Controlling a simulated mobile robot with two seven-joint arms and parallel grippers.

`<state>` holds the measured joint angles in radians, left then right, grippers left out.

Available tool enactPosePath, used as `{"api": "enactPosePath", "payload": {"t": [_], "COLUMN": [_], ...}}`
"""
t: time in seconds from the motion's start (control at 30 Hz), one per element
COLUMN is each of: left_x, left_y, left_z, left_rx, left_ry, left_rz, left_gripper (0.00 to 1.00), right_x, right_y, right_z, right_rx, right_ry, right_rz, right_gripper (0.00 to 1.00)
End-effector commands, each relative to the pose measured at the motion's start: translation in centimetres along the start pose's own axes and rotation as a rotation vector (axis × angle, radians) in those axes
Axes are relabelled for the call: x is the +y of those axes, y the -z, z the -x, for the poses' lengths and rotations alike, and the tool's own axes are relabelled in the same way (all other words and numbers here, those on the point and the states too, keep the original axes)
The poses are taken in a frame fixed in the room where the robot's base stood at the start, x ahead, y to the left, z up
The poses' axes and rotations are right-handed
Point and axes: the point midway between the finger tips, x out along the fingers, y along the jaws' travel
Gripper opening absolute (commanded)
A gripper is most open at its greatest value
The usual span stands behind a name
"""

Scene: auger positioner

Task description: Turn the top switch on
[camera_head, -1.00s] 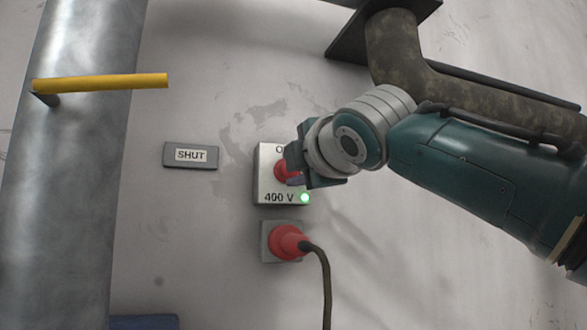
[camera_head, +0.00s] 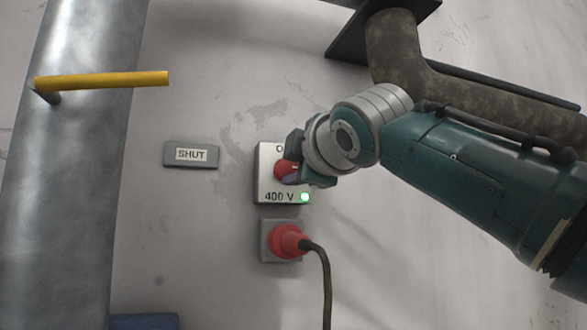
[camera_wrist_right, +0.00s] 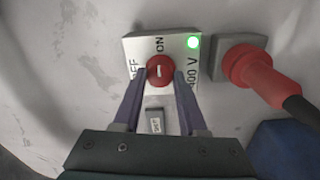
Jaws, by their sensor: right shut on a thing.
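The top switch is a red round knob (camera_head: 283,169) on a light grey box (camera_head: 264,187) marked 400 V. A green lamp (camera_head: 305,197) glows at the box's lower right corner. My right gripper (camera_head: 291,174) is at the knob and hides part of it and of the upper label. In the right wrist view, its two fingers (camera_wrist_right: 162,82) are shut on the sides of the red knob (camera_wrist_right: 160,70). There, the knob's white mark runs up and down the picture, in line with the ON label (camera_wrist_right: 159,44). OFF is partly visible at the left. My left gripper is not in view.
A red plug (camera_head: 288,241) with a dark cable sits in a socket just below the box. A SHUT sign (camera_head: 190,155) is to the left. A big metal pipe (camera_head: 70,180) with a yellow handle (camera_head: 105,80) stands at far left. A dark bent pipe (camera_head: 400,45) is above my arm.

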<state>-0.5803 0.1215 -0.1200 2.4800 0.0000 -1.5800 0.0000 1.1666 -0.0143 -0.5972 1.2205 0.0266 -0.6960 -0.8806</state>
Motion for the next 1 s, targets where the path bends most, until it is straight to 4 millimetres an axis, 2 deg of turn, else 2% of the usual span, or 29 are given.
{"api": "enactPosePath", "payload": {"t": [0.13, 0.17, 0.4, 0.77, 1.0], "left_x": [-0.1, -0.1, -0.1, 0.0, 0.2], "left_y": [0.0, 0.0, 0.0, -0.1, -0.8], "left_z": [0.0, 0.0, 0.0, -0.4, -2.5], "left_rx": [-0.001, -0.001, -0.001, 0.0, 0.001], "left_ry": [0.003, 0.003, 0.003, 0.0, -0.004], "left_rz": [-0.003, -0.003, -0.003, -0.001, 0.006], "left_gripper": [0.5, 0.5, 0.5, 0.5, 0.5], "right_x": [0.0, 0.0, 0.0, -0.1, -0.5], "right_y": [-0.1, -0.1, -0.1, -0.1, -0.1], "right_z": [0.0, 0.0, 0.0, 0.4, 3.2], "right_rx": [-0.001, -0.001, 0.0, 0.001, 0.002], "right_ry": [-0.001, -0.001, 0.0, -0.003, -0.005], "right_rz": [-0.002, -0.002, 0.0, 0.0, 0.001], "right_gripper": [0.0, 0.45, 0.71, 0.71, 0.71]}}
